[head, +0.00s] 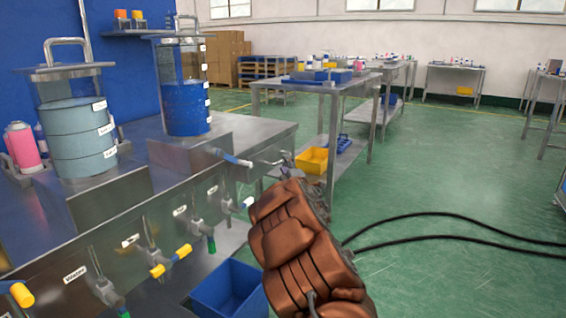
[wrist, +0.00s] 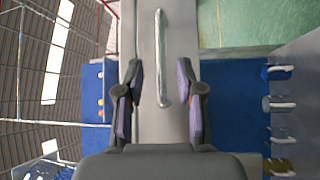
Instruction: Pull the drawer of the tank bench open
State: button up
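The tank bench (head: 215,170) is steel and stands at the left in the head view, with two clear tanks on it. In the wrist view a long bar handle (wrist: 159,45) runs up a grey steel front (wrist: 182,30). My gripper (wrist: 158,90) is open, with one finger on each side of the handle's lower end. Clear gaps show between the bar and both fingers. How far the fingertips are from the front in depth is hard to tell.
Valves with yellow, blue and green levers (head: 157,262) stick out along the bench front. A blue bin (head: 228,287) sits below them. A second steel table (head: 318,88) with a yellow bin (head: 312,160) stands beyond. Green floor (head: 440,190) is open at the right, with black cables.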

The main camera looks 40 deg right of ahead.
jog(key=shift+b+x, duration=0.65)
jog(key=shift+x, duration=1.8)
jog(key=shift+f, duration=0.1)
grip_shut()
